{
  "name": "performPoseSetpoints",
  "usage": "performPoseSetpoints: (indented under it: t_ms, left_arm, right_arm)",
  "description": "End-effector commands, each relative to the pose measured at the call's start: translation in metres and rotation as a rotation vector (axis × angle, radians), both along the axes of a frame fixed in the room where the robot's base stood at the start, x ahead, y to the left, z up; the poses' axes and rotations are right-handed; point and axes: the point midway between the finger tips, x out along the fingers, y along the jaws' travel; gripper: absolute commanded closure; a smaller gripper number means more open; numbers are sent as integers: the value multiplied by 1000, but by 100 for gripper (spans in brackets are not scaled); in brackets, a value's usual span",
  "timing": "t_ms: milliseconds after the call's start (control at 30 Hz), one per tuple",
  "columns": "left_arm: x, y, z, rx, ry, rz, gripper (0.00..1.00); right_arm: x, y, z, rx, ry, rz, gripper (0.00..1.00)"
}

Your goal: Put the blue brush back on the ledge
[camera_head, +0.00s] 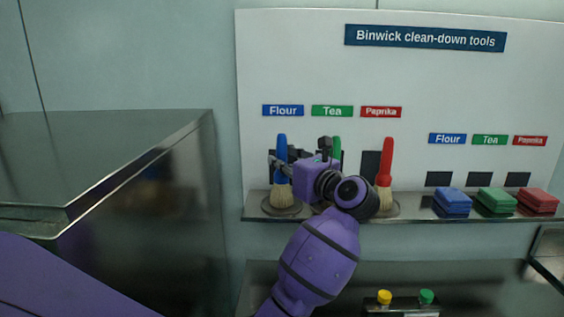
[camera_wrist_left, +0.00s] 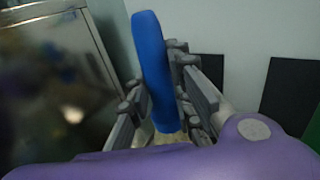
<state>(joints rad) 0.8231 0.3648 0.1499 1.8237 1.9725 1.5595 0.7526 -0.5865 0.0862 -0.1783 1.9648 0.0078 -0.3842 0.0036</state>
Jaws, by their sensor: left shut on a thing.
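The blue brush (camera_head: 282,153) stands upright at the left end of the steel ledge (camera_head: 340,217), below the blue Flour label (camera_head: 283,111). Its pale bristles are at a round base on the ledge; I cannot tell whether they bear on it. My left gripper (camera_head: 281,165) is shut on the brush's blue handle. The handle also shows between the fingers in the left wrist view (camera_wrist_left: 157,75). My right gripper is not in view.
A green-handled brush (camera_head: 337,147) is mostly hidden behind my left gripper. A red-handled brush (camera_head: 386,160) stands to its right. Blue (camera_head: 452,201), green (camera_head: 496,200) and red (camera_head: 538,201) pads lie further right. A steel cabinet (camera_head: 150,180) is at the left.

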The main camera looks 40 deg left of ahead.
Motion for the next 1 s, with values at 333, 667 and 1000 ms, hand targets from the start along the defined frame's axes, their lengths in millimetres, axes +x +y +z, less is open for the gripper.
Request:
performPoseSetpoints:
  t_ms: [333, 667, 1000]
  left_arm:
    - [0, 0, -3, 0, -2, -1, 100]
    - [0, 0, -5, 0, -1, 0, 62]
    - [-1, -7, 0, -1, -2, -3, 62]
  right_arm:
    - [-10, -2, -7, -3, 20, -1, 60]
    - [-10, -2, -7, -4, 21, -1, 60]
    - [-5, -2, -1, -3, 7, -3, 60]
